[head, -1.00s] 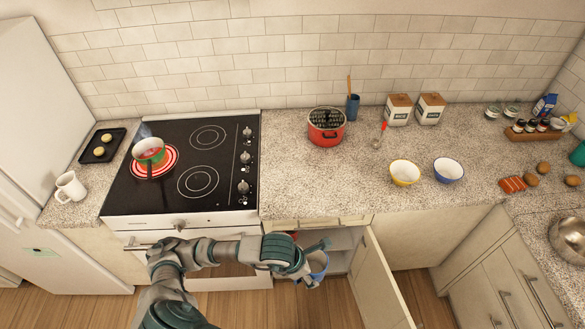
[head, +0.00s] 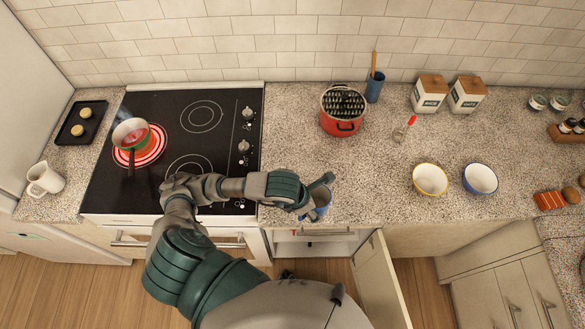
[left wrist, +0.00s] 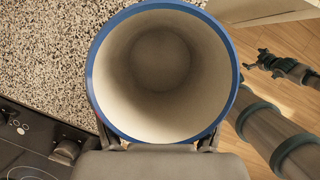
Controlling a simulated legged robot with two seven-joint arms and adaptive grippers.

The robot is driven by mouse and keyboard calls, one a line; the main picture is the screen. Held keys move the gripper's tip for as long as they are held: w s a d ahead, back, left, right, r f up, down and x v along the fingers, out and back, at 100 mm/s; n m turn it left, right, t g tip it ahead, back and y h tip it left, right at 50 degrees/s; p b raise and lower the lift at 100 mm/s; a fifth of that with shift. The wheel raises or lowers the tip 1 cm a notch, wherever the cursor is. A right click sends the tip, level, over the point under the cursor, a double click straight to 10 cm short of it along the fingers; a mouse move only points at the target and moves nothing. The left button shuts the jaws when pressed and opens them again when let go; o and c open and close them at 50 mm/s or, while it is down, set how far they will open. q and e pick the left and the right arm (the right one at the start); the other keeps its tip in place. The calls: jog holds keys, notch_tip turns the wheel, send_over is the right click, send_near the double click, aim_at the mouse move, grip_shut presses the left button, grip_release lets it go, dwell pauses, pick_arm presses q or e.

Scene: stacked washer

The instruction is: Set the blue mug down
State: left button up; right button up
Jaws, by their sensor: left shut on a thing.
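The counter between the mug and the red pot (head: 343,122) is clear. Yellow-rimmed (head: 430,179) and blue-rimmed (head: 480,179) bowls stand to the right. A pan (head: 131,135) sits on a glowing burner at left. A cabinet door (head: 381,285) hangs open below the counter.

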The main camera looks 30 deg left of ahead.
pick_arm(q)
jog(key=w+a+b, duration=0.1)
jog(key=b, duration=0.1)
jog(key=w+a+f+b, duration=0.1)
jog(key=a+b, duration=0.1)
jog(key=shift+w+f, duration=0.15)
jog(key=w+a, duration=0.1)
jog(key=a, duration=0.2)
jog(key=w+a, duration=0.2)
jog(key=a, duration=0.1)
jog(key=w+a, duration=0.2)
jog(key=a, duration=0.1)
jog(key=shift+w+f+p, duration=0.15)
jog(key=shift+w+p, duration=0.1)
jog(key=shift+p, duration=0.15)
jog(key=shift+w+a, duration=0.15)
notch_tip(320, 180, down, 4)
jog(key=shift+r, duration=0.25)
jog(key=o, duration=1.4)
jog(key=shift+a+f, duration=0.1)
jog(key=shift+c, duration=0.2)
pick_arm(e)
jog(key=w, duration=0.1)
jog(key=w+a+f, duration=0.1)
jog(key=w, duration=0.1)
jog(key=w+f, duration=0.1)
jog(key=shift+w+a, duration=0.15)
jog(key=shift+a, duration=0.05)
